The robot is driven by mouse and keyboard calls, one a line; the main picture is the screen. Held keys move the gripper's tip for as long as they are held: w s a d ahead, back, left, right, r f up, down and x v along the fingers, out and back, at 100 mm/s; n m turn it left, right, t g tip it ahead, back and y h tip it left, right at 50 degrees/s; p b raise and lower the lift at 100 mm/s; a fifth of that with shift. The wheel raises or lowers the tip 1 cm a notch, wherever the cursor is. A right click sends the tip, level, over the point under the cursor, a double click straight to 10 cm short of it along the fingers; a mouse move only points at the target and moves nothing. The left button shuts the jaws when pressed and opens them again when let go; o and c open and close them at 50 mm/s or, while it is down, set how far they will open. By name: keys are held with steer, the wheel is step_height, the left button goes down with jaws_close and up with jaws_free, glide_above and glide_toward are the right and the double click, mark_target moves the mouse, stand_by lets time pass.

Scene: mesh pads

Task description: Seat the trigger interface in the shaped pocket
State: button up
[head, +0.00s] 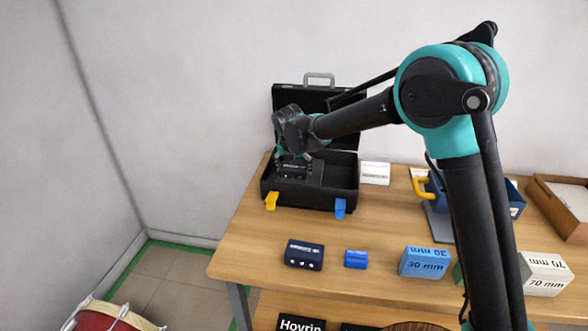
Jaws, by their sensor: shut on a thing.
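A black open case (310,202) stands at the back left of the table, its lid raised behind. My gripper (293,155) points down into the left part of the case and is shut on a small dark piece (294,170) with faint pale marks, which I take to be the trigger interface. The piece is low in the case, by dark foam or dividers. The shaped pocket is not clearly visible, and I cannot tell whether the piece touches its floor.
A dark blue box (304,255), a small blue block (355,259), a 30 mm block (423,263) and a 70 mm block (547,274) lie in front. A white box (375,173) stands right of the case. A blue tray with yellow handle (424,187) and a wooden tray (553,205) are farther right.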

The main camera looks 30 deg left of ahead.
steer(key=shift+f, duration=0.15)
steer(key=o, duration=1.3)
steer(key=v, duration=1.2)
steer(key=shift+r, duration=0.25)
